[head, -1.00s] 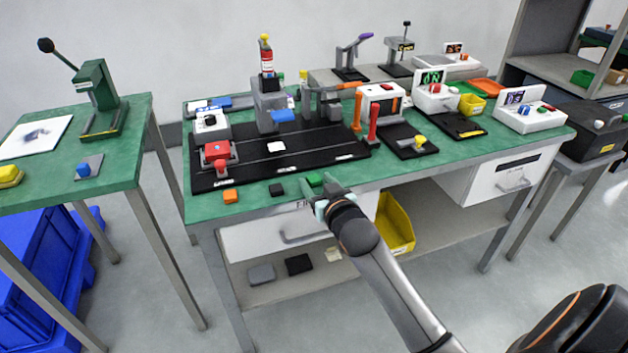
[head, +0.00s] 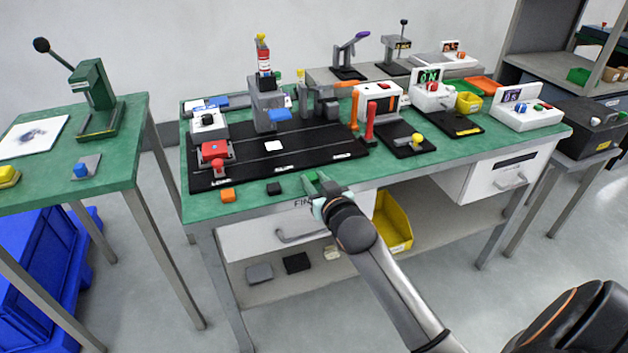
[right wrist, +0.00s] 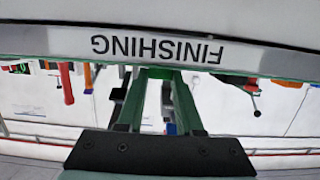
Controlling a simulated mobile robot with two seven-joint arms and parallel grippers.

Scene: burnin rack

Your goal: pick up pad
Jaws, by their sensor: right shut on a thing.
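A small bright green pad (head: 313,178) lies at the front edge of the green workbench, above the FINISHING label. My right gripper (head: 319,189) reaches over that edge from the front and is shut on the green pad. In the right wrist view, green shows between the fingertips (right wrist: 162,75), just beyond the label strip; the pad's outline is hard to make out there. An orange pad (head: 228,195) and a black pad (head: 275,188) lie to the left along the same edge. My left gripper is not in view.
A black fixture board (head: 310,150) with a white square on it lies behind the pads. Below are a drawer (head: 265,235), a yellow bin (head: 393,225) and a shelf with several flat pieces. A second green table (head: 120,165) stands at the left.

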